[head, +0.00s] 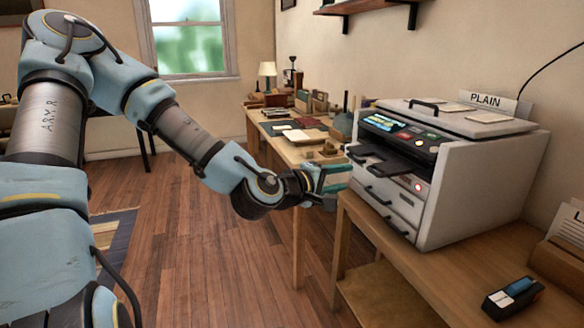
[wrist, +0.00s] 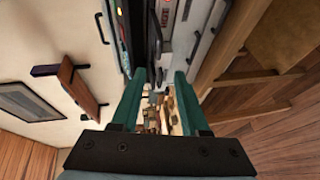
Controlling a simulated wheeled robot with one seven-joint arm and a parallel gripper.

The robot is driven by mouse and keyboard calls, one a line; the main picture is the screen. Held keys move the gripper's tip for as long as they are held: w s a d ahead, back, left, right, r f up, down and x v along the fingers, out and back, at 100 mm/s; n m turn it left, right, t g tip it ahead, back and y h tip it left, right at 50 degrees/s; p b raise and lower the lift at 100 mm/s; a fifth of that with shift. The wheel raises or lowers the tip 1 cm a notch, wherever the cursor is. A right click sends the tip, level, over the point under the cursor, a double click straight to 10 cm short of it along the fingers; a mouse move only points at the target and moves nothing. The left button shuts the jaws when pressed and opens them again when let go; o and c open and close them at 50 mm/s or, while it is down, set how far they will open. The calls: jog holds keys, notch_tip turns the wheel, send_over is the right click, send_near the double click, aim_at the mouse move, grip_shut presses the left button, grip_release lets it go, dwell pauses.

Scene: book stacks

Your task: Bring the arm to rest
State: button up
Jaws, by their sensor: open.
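My gripper (head: 335,180) is at the end of my stretched-out arm, just left of the front of a grey-white printer-like machine (head: 480,185). In the wrist view my gripper (wrist: 163,88) shows two green fingers, apart and with nothing between them. The machine's front, with its red light, fills the top middle of the wrist view (wrist: 150,30). In the head view the fingers are close to the machine's tray; I cannot tell whether they touch it.
The machine stands on a wooden table (head: 420,290) with a small dark device (head: 513,297) at its front right. A long desk (head: 285,150) with books and a lamp (head: 267,75) runs behind. Open wooden floor (head: 200,265) lies below the arm. A wall shelf (head: 360,6) hangs above.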

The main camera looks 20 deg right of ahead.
jog(key=w+a+f+m+g+y+p, duration=0.1)
jog(key=w+a+f+m+y+p, duration=0.2)
jog(key=a, duration=0.6)
jog(key=w+a+f+m+g+y+p, duration=0.1)
jog(key=a+f+m+y+p, duration=0.1)
jog(key=a+f+y, duration=0.5)
jog(key=s+a+r+g+y+p, duration=0.1)
jog(key=a+r, duration=0.5)
jog(key=a, duration=0.6)
jog(key=s+a+r+y+p, duration=0.2)
jog(key=a+r, duration=0.5)
jog(key=a, duration=0.5)
jog(key=shift+s+n+g+y, duration=0.15)
jog(key=shift+n+g+y, duration=0.25)
jog(key=shift+y, duration=0.3)
